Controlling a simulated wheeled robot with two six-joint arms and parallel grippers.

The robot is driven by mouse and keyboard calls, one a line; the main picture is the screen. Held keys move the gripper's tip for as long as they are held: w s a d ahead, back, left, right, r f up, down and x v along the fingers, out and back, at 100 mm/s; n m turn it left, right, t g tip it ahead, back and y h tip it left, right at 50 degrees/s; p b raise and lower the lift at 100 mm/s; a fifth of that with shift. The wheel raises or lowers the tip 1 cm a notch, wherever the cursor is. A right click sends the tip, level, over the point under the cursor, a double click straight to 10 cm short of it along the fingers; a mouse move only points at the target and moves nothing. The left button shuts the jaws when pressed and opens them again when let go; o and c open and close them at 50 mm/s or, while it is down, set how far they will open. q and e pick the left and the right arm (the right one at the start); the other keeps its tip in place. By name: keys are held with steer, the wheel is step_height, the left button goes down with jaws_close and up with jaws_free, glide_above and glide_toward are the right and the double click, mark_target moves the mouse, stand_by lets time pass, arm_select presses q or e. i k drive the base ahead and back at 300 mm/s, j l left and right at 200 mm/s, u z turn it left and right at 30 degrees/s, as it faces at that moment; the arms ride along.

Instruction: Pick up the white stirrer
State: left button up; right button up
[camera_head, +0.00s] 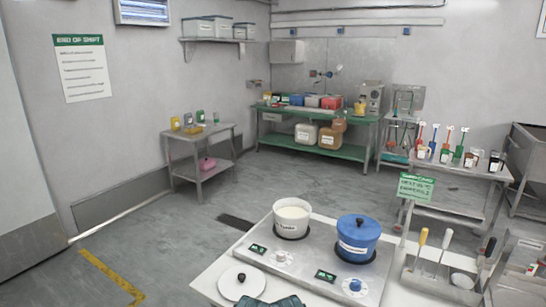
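A stirrer with a white handle (446,239) stands upright in a grey metal holder (432,286) on the near counter at the lower right. A stirrer with a yellow handle (422,237) stands just to its left in the same holder. The stirrers' lower ends are partly hidden by the holder. Neither of my grippers is in view, and nothing is touching the white stirrer.
An open white pot (291,221) and a lidded blue pot (358,240) sit on the hotplate unit left of the holder. A white lid (240,284) and a dark green folded item (275,301) lie in front. A green sign (416,187) stands behind the holder.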

mark_target(448, 234)
steer(key=z, duration=1.3)
